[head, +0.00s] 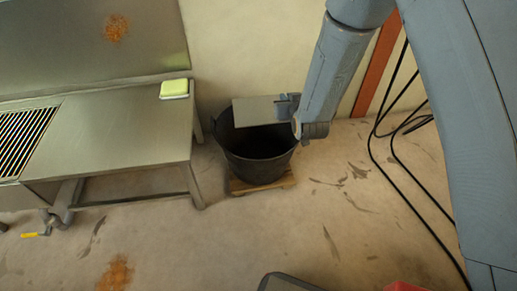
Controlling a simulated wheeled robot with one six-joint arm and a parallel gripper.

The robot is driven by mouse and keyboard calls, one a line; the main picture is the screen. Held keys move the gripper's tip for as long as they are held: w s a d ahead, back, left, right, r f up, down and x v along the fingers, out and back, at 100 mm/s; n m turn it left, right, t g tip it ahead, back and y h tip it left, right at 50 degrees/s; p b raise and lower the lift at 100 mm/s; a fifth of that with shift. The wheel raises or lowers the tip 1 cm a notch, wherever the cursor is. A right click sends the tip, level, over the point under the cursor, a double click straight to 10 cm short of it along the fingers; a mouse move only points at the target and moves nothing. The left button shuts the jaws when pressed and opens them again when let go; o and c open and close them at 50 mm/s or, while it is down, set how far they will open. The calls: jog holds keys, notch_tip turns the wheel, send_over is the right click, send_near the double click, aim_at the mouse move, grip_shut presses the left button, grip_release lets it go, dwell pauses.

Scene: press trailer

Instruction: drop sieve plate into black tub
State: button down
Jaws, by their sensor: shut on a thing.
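The sieve plate (257,111) is a flat grey rectangle. My gripper (286,107) is shut on its right end and holds it roughly level. In the head view the plate overlaps the back part of the black tub's opening; its exact height above the rim cannot be told. The black tub (257,169) is a dark round bucket on a low wooden base (262,185), just right of the steel bench. Part of its back rim is hidden by the plate. The inside of the tub looks dark, and I cannot see anything in it.
A steel bench (120,140) with a grating (22,138) stands at left, a yellow-green sponge-like block (174,89) on its right corner. Black cables (392,150) hang and lie at right. A pale wall is behind the tub. The floor in front is mostly clear.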

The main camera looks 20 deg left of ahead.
jog(key=shift+f+b, duration=0.75)
jog(key=shift+f, duration=0.3)
jog(key=c, duration=1.9)
grip_release()
jog(key=shift+o, duration=0.5)
jog(key=shift+f, duration=0.1)
jog(key=shift+p+v, duration=1.7)
jog(key=shift+v, duration=2.25)
